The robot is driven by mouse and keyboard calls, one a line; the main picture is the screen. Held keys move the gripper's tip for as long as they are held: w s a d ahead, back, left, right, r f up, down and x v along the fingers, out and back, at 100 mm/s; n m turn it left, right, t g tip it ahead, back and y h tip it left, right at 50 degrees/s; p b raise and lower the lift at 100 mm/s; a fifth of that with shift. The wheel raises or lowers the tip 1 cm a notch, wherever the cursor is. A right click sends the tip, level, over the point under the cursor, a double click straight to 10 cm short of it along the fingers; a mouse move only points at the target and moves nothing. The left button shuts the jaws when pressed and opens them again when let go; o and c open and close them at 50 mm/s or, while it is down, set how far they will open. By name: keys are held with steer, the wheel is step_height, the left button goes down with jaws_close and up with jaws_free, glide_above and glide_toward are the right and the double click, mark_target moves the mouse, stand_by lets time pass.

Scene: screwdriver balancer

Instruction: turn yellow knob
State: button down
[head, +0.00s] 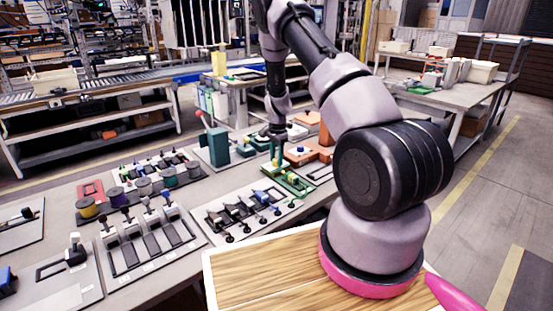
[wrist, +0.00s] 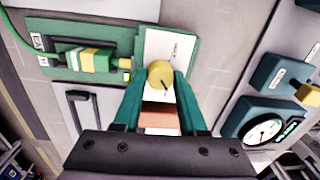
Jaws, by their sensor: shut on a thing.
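The yellow knob (wrist: 160,75) is round and sits at the lower end of a white labelled plate (wrist: 168,47) in the wrist view. My gripper (wrist: 159,84) has green fingers, one on each side of the knob, and is shut on it. In the head view my gripper (head: 277,150) points down over the far part of the table, by the green board. The knob is too small to make out clearly there.
A green panel (wrist: 57,60) with a yellow-and-green block (wrist: 85,58) lies left of the knob. A dial gauge (wrist: 262,131) and a teal box with a yellow knob (wrist: 306,94) stand to the right. A teal block (head: 217,146) with a red-tipped lever stands left of my gripper in the head view.

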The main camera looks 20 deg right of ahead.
steer(key=shift+m, duration=0.6)
steer(key=shift+c, duration=2.3)
jaws_free()
step_height(320, 180, up, 11)
steer(key=shift+s, duration=0.25)
steer(key=shift+d+f, duration=0.1)
